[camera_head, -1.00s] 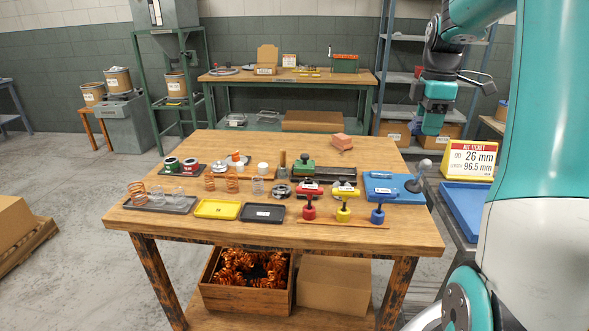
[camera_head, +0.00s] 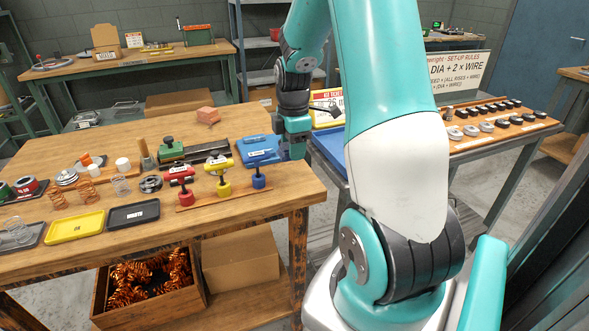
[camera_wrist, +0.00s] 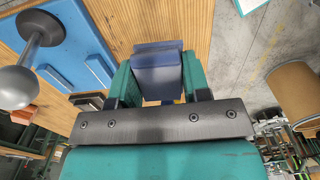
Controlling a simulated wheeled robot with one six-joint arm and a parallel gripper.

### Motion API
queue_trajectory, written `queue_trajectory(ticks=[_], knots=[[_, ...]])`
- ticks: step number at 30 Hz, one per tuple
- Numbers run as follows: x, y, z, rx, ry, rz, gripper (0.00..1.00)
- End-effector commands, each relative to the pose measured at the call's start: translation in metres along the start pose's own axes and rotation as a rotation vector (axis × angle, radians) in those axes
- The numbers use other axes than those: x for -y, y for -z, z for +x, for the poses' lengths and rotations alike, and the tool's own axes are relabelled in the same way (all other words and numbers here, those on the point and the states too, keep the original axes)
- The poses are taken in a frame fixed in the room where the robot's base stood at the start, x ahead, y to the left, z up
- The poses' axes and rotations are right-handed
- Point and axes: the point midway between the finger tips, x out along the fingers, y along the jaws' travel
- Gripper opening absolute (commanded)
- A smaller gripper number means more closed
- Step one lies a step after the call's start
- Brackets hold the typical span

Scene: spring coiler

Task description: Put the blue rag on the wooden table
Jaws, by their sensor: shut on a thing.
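The blue rag (camera_wrist: 158,72) is a dark blue folded block between the green fingers of my gripper (camera_wrist: 157,88) in the wrist view. My gripper is shut on it. In the head view my gripper (camera_head: 294,128) hangs at the right edge of the wooden table (camera_head: 238,122), beside the blue plate fixture (camera_head: 260,151). The rag (camera_head: 297,150) shows only as a small dark patch below it. The wrist view shows the wooden tabletop (camera_wrist: 112,22) behind the rag, with the table edge to the right. Whether the rag touches the table, I cannot tell.
The blue fixture with a grey ball knob (camera_wrist: 18,86) lies close left of my gripper in the wrist view. Bare wood shows along the front right. A rack of dies (camera_head: 492,125) stands right.

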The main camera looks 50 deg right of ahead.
Motion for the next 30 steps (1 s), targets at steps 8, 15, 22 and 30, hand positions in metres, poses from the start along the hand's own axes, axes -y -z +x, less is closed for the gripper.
queue_trajectory(ticks=[8, 15, 22, 30], knots=[[0.0, -0.001, 0.034, 0.0, 0.001, 0.002, 0.21], [0.001, -0.001, 0.069, 0.0, 0.002, 0.002, 0.21], [0.0, -0.001, 0.072, 0.0, -0.001, 0.002, 0.21], [0.0, -0.001, 0.075, 0.0, -0.001, 0.002, 0.6]])
